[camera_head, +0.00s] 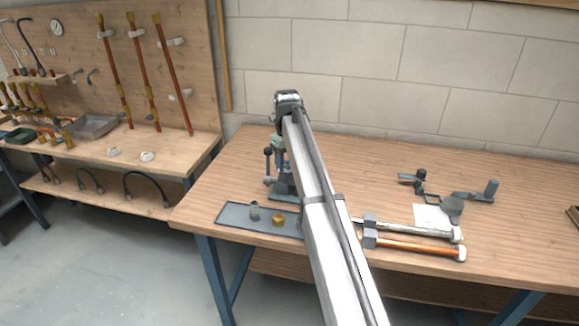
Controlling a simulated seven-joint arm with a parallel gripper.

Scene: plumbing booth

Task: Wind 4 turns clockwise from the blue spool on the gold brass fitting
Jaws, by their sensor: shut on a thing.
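A small gold brass fitting (278,219) sits on a flat grey tray (235,217) near the front left of the workbench. A grey fitting (254,210) stands beside it, to its left. A dark vise (284,184) stands behind the tray, partly covered by my arm. A bluish-grey part shows above the vise, too small to identify. I cannot make out the blue spool or any wound turns. My arm rises across the middle of the view and bends at the top, above the vise.
Two wrenches, one with a pale handle (412,230) and one with an orange handle (415,246), lie right of my arm. Dark metal tools (475,193) and a white sheet (428,215) lie behind them. The bench's back middle is clear. A pegboard (130,60) with copper pipes stands left.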

